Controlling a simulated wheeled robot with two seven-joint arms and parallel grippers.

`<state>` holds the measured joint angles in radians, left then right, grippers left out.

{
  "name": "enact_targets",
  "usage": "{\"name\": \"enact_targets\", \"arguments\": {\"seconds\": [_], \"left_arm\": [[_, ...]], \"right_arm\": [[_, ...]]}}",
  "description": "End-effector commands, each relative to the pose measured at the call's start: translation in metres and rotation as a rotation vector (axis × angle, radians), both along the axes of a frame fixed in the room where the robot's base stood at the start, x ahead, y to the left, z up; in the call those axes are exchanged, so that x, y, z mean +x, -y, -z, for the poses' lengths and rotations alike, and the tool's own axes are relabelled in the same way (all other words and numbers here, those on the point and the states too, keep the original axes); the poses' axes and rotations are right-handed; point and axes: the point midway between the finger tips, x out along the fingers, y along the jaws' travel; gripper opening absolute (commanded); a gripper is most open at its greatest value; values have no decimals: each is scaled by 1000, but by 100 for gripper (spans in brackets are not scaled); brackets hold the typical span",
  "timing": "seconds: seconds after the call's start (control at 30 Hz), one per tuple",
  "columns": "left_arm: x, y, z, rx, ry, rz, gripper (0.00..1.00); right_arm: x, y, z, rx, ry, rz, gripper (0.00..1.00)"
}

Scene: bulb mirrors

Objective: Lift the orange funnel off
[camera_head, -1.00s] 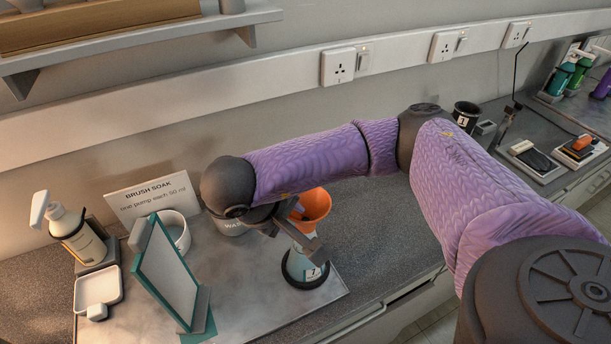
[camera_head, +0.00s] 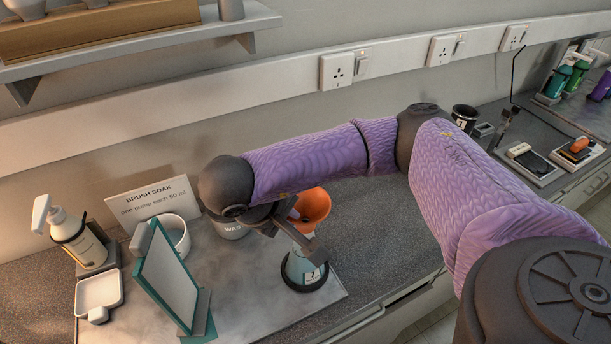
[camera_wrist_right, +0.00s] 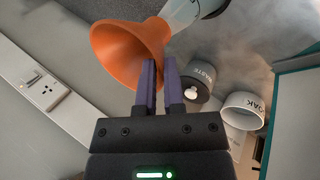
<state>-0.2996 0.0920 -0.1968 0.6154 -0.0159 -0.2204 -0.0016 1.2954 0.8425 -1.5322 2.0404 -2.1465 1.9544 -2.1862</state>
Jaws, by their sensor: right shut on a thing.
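The orange funnel (camera_head: 313,203) is in my right gripper (camera_head: 296,226), which is shut on it above a clear flask (camera_head: 302,272). The flask has a dark base ring and a number label, and stands on the grey tray. My gripper hides the funnel's lower part in the head view. In the right wrist view the funnel (camera_wrist_right: 118,52) shows its wide mouth to the left of my fingertips (camera_wrist_right: 160,82). Its narrow end points at the flask's neck (camera_wrist_right: 178,14); I cannot tell whether the tip is still inside. My left gripper is out of view.
A waste pot (camera_head: 229,230) stands behind my gripper. A teal-framed panel (camera_head: 166,276), a white soak pot (camera_head: 177,236), a pump bottle (camera_head: 76,240) and a white dish (camera_head: 98,291) stand to the left. The tray's front right corner (camera_head: 325,300) is clear.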

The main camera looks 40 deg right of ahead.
Motion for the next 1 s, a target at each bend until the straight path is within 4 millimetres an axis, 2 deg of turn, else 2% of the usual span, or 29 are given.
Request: {"name": "enact_targets", "arguments": {"seconds": [0.03, 0.53, 1.0], "left_arm": [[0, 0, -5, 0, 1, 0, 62], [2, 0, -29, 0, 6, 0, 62], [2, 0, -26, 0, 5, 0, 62]], "right_arm": [[0, 0, -7, -1, 2, 0, 0], [0, 0, -41, 0, 1, 0, 0], [1, -3, -38, 0, 1, -1, 0]]}}
